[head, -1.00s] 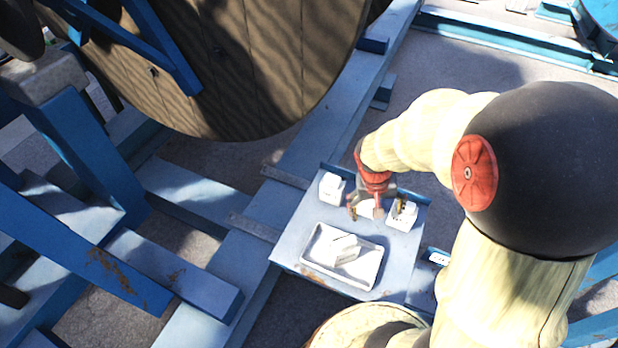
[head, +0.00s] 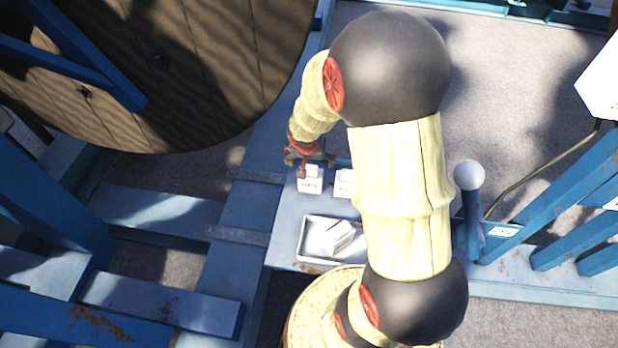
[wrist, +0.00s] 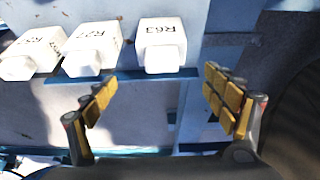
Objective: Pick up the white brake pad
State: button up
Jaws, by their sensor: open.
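Several white blocks are in view, and I cannot tell for sure which is the brake pad. In the head view one (head: 311,180) stands at the far left of the blue shelf, another (head: 344,184) stands beside it, and a further white piece (head: 338,237) lies in a white tray (head: 303,243). The wrist view shows three labelled blocks in a row; the right one (wrist: 162,47) seems to read R63. My gripper (wrist: 160,92) is open and empty, its fingers apart near the R63 block. In the head view my gripper (head: 308,156) is at the far side of the left block.
A large wooden cable reel (head: 190,80) stands at the upper left. Blue steel beams (head: 160,300) fill the lower left. A blue post with a white round top (head: 469,176) stands right of my arm. My arm hides part of the shelf's right side.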

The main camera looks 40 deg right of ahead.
aim_at(310, 165)
jog(key=b+x, duration=0.2)
jog(key=x, duration=0.5)
jog(key=shift+w+a+f+b, duration=0.1)
jog(key=shift+w+f+b, duration=0.05)
jog(key=shift+b, duration=0.15)
jog(key=shift+c, duration=0.2)
jog(key=c, duration=2.1)
jog(key=shift+c, duration=0.2)
